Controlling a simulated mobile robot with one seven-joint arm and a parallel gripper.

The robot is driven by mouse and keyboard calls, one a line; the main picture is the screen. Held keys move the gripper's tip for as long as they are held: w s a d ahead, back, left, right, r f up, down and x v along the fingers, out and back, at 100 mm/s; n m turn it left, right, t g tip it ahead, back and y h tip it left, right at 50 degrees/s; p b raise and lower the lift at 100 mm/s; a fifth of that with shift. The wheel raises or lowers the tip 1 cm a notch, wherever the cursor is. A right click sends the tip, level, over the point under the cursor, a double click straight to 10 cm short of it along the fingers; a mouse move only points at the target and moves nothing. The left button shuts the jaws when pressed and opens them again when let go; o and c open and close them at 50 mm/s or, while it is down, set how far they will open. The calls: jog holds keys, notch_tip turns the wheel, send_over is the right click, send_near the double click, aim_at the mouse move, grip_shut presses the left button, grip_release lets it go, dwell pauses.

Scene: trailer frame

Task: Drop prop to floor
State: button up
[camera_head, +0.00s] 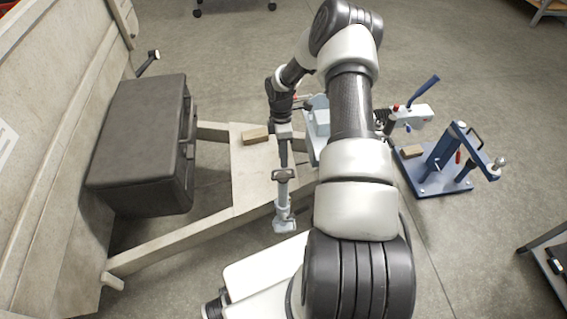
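The small view hides whether the foot plate touches the floor.
The pale trailer frame (165,246) carries a black case (141,145) and a wooden block (255,135). A blue stand (443,178) with another wooden block (412,152) is on the right.

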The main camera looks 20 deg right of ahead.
aim_at(284, 174)
jog(key=shift+s+f, duration=0.15)
jog(key=shift+f, duration=0.6)
jog(key=shift+s+f, duration=0.15)
jog(key=shift+f, duration=0.6)
jog(key=shift+c, duration=0.3)
grip_shut()
